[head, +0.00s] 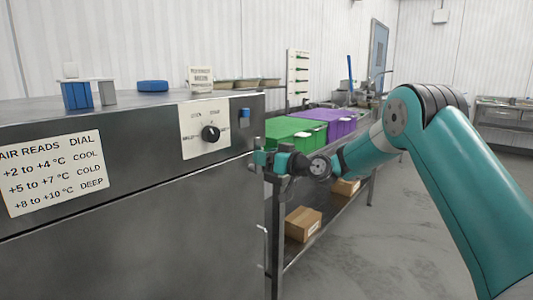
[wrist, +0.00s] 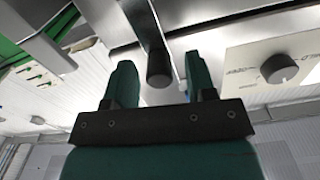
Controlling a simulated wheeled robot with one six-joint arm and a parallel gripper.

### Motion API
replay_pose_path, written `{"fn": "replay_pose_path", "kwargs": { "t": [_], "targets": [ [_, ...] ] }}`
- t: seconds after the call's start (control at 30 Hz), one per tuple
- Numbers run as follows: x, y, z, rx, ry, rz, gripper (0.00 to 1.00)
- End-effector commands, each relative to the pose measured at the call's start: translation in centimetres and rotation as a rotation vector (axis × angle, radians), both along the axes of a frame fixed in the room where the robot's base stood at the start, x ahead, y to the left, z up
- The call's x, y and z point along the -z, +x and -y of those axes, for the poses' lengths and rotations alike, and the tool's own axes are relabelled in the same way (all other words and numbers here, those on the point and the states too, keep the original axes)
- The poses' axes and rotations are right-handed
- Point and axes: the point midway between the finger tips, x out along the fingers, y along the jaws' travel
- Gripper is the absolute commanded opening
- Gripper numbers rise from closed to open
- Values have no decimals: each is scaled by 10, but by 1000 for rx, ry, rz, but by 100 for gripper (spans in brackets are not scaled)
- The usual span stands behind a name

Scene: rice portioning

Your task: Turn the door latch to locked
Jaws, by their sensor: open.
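The door latch appears to be the grey bar with a dark round end (wrist: 159,68) in the wrist view. That end lies between my two fingers, with a gap visible on both sides. In the head view my gripper (head: 256,161) is at the right end of the steel cabinet front (head: 130,225), below the dial panel, and hides most of the latch there. My gripper (wrist: 161,80) is open, with its two teal fingers apart and nothing clamped. I cannot tell from these views which position the latch is in.
A black dial (head: 210,133) sits on a white panel just left of my gripper. A temperature label (head: 52,174) is further left. Green (head: 290,133) and purple (head: 338,122) bins stand on a bench behind. Cardboard boxes (head: 303,223) lie on its lower shelf. The floor at right is clear.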

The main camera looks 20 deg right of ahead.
Motion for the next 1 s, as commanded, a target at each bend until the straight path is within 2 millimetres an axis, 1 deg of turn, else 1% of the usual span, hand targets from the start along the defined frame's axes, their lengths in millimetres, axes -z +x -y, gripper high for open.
{"fn": "replay_pose_path", "kwargs": {
  "t": [0.1, 0.33, 0.37, 0.4, 0.47, 0.5, 0.53, 0.57, 0.67, 0.87, 1.0],
  "targets": [
    [0, 3, -2, 1, 0, 0, 51],
    [0, 3, -2, 2, 0, 0, 51],
    [0, 3, -1, 2, 0, 0, 44],
    [0, 3, -1, 2, 0, 0, 35],
    [0, 3, -2, 1, 0, 0, 21],
    [0, 3, -2, 1, 0, 0, 12],
    [0, 3, -2, 1, 0, 0, 5],
    [0, 3, -2, 1, 0, 0, 0],
    [0, 3, 1, 1, -1, -1, 0],
    [0, 4, 0, 2, 14, -12, 0],
    [1, 5, 1, 2, 53, -40, 0]
  ]
}}
